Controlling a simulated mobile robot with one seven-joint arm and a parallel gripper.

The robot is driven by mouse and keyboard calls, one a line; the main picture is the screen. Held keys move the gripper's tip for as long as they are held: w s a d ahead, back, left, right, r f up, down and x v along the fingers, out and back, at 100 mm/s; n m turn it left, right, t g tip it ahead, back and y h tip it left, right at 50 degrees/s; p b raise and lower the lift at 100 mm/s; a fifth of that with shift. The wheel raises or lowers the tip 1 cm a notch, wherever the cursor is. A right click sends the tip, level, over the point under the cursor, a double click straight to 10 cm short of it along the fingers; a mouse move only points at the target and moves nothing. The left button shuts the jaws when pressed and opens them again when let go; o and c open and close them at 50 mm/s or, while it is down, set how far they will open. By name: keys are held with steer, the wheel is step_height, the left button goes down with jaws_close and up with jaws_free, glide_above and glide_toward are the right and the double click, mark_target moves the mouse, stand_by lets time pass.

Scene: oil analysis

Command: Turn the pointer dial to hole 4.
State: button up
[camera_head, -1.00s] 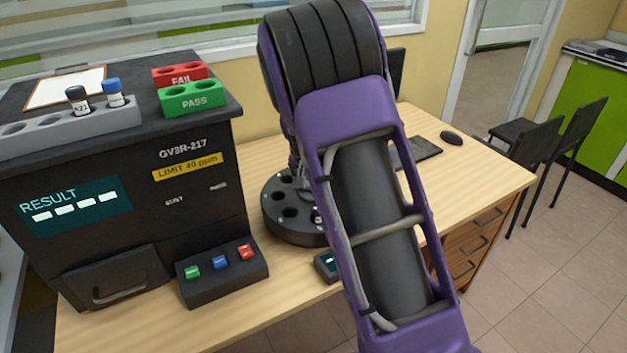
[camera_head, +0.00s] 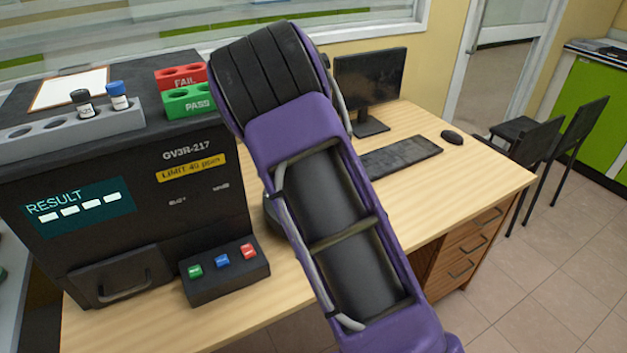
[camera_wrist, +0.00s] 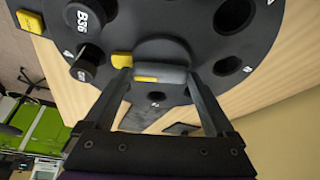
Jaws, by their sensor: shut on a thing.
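In the wrist view the black round holder (camera_wrist: 205,50) has several holes around its rim, with small white numbers beside some of them. The pointer dial (camera_wrist: 165,76) is a dark grey bar with a yellow stripe at the centre of the holder. A yellow tab (camera_wrist: 122,60) shows beside its left end. My gripper (camera_wrist: 157,77) is shut on the bar, one finger at each end. Most hole numbers are too small to read surely. In the head view my arm hides the dial and nearly all of the holder.
Black-capped vials, one marked B36 (camera_wrist: 88,17), sit in the holder. In the head view the black analyser (camera_head: 130,210) stands left, with a button box (camera_head: 225,275) in front. A monitor (camera_head: 370,80) and keyboard (camera_head: 400,157) are to the right. The front right tabletop is clear.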

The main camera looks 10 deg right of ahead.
steer(key=o, duration=1.1)
steer(key=shift+c, duration=0.2)
steer(key=shift+r, duration=0.1)
steer(key=p+v, duration=0.2)
steer(key=v, duration=1.5)
steer(key=shift+r, duration=0.15)
